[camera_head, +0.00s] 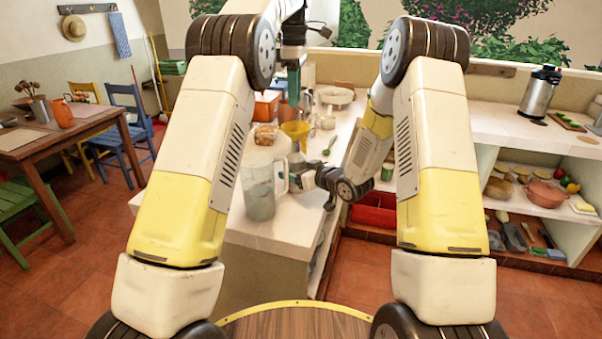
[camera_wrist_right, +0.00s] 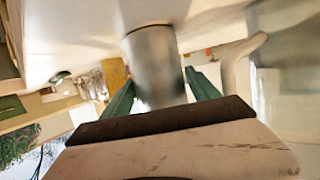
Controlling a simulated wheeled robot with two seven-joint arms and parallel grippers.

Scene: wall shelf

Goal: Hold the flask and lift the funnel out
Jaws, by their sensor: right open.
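The yellow funnel (camera_head: 296,128) shows upright in the head view, on the pale counter's far part. The flask under it is largely hidden there. In the right wrist view a grey metallic cylinder, apparently the flask (camera_wrist_right: 155,58), stands between the green fingers of my right gripper (camera_wrist_right: 160,92). That gripper is open around it, with a finger on either side. In the head view my right gripper (camera_head: 298,176) is low, just right of the glass pitcher. My left gripper (camera_head: 293,86) points down above the funnel, apart from it; its jaw opening cannot be made out.
A clear glass pitcher (camera_head: 259,190) stands close to my right gripper; its handle (camera_wrist_right: 238,66) is near the right finger in the wrist view. An orange box (camera_head: 266,106), a green spoon (camera_head: 329,146) and a pale bowl (camera_head: 336,97) are on the counter (camera_head: 285,232).

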